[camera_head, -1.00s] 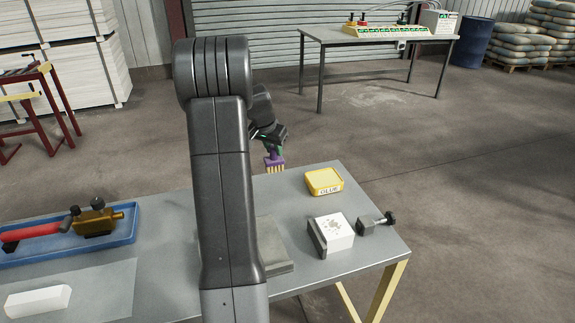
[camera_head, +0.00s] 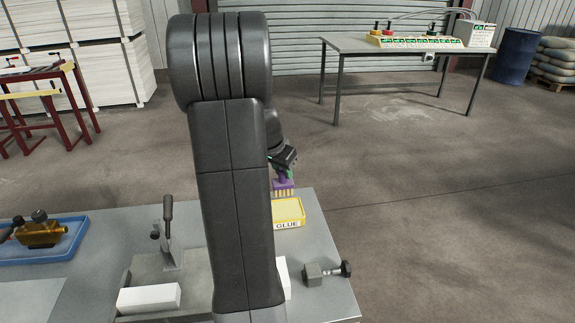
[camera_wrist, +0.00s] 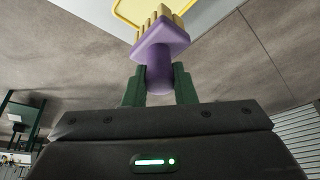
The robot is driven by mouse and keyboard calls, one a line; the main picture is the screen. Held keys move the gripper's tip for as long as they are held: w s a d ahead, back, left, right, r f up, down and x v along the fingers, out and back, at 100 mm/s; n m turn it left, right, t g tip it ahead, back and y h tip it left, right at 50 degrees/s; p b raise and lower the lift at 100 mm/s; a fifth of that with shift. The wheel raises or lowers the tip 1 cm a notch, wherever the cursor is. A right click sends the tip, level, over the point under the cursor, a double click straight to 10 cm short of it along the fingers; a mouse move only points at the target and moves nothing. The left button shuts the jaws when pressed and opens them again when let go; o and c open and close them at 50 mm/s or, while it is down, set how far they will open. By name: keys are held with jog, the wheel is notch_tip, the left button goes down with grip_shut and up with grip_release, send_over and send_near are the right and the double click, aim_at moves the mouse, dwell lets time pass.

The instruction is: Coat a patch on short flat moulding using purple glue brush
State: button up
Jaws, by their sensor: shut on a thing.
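My gripper (camera_head: 284,163) is shut on the handle of the purple glue brush (camera_head: 283,184). In the wrist view my gripper (camera_wrist: 160,85) has a green finger on each side of the handle. The brush (camera_wrist: 160,43) has pale yellow bristles, which point down at the far edge of the yellow glue tray (camera_head: 290,227) in the head view; contact cannot be told. A white bar (camera_head: 148,298) lies at a grey clamp fixture (camera_head: 197,276). A second white piece (camera_head: 283,280) is mostly hidden behind my arm. Which one is the short flat moulding cannot be told.
A dark clamp (camera_head: 328,271) lies at the table's right. A blue tray (camera_head: 72,243) with tools is at the left. The fixture's upright lever (camera_head: 168,222) stands in mid-table. A far table (camera_head: 345,46) stands well apart.

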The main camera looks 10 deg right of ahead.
aim_at(283, 183)
jog(key=shift+d+f, duration=0.1)
jog(key=shift+d, duration=0.15)
jog(key=shift+f+b, duration=1.9)
jog(key=shift+f, duration=1)
jog(key=shift+s+a+f+b, duration=0.1)
jog(key=shift+s+f+b, duration=0.05)
jog(key=shift+f+b, duration=0.55)
dwell(0.4)
jog(key=shift+r, duration=0.2)
jog(key=shift+r+p, duration=1.95)
jog(key=shift+r, duration=1.55)
